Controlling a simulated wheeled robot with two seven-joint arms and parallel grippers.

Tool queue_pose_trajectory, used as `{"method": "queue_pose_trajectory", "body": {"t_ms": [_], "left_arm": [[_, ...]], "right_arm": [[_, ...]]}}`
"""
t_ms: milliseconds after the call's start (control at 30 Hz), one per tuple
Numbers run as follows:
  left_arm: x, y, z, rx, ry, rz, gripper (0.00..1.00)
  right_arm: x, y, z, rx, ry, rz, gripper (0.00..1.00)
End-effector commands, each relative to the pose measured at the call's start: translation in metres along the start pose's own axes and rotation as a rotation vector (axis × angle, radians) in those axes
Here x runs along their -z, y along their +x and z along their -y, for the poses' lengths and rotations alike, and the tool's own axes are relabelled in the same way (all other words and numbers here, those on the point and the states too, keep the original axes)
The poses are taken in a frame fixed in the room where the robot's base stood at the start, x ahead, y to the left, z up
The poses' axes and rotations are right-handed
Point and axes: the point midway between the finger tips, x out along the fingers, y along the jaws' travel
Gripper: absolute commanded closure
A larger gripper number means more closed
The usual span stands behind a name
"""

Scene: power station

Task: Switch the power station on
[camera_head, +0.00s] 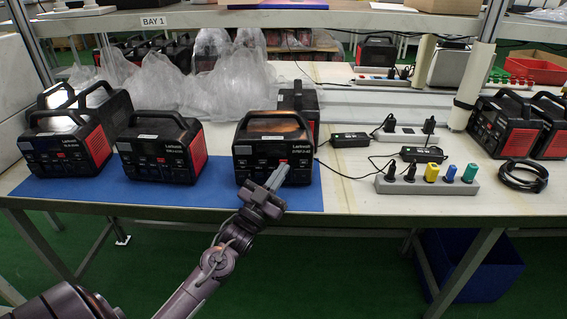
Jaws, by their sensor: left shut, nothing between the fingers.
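Several black and red power stations stand along the workbench. One power station (264,136) stands at the right end of the blue mat (225,196), its front panel facing me. My left gripper (281,174) is shut and empty, with its fingertips at the lower right part of that front panel. I cannot tell whether the fingertips touch it. The gripper covers part of the panel, and its button and display are too small to read. A second power station (155,150) stands to its left on the mat. My right gripper is not in view.
A power strip (441,186) with coloured plugs lies right of the mat, with black adapters (422,154) and cables behind it. A black cable coil (522,176) and more power stations (508,127) are at the right. Clear plastic wrap (165,85) lies behind.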

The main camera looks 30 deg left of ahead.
Motion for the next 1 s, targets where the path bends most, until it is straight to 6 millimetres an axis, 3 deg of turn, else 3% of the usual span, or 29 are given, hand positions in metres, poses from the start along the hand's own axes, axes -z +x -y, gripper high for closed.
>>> {"method": "queue_pose_trajectory", "body": {"t_ms": [1000], "left_arm": [[-0.0037,0.0052,0.0037,-0.001,0.0,0.0,1.0]], "right_arm": [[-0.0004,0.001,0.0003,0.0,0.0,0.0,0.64]]}}
